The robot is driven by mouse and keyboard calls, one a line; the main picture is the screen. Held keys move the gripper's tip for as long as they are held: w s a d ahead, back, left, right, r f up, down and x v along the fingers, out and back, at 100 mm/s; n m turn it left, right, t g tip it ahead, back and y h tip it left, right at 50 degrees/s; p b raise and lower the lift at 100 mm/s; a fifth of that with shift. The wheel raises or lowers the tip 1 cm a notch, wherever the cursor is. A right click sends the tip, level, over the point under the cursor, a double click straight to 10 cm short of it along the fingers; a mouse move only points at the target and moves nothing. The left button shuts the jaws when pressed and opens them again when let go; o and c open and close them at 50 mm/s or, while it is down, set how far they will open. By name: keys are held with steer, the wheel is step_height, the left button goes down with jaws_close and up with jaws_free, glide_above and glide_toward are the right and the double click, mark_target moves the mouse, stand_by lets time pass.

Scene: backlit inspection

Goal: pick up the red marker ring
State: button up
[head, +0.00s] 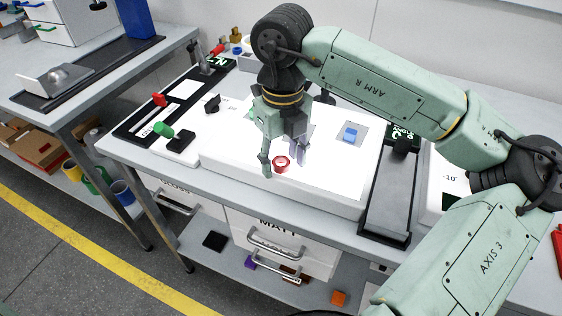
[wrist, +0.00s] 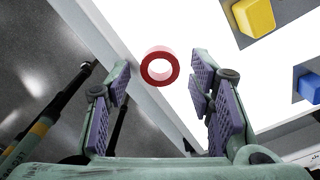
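The red marker ring (head: 282,170) lies on the bright white lit panel (head: 335,178), close to its front edge. My gripper (head: 282,166) points down over the panel with its fingers apart, and the ring shows between the fingertips in the head view. In the wrist view the ring (wrist: 160,82) has a pale opening and sits just past the gap between the two fingers of my open gripper (wrist: 162,82). Nothing is held. The exact height of the fingertips above the panel cannot be told.
A blue block (head: 350,134) rests on a grey square right of my gripper; it also shows in the wrist view (wrist: 310,88), with a yellow block (wrist: 254,16). A black-framed grey track (head: 388,200) stands right. A green-knobbed part (head: 163,130) is left.

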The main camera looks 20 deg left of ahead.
steer(key=c, duration=0.7)
steer(key=shift+r, duration=0.1)
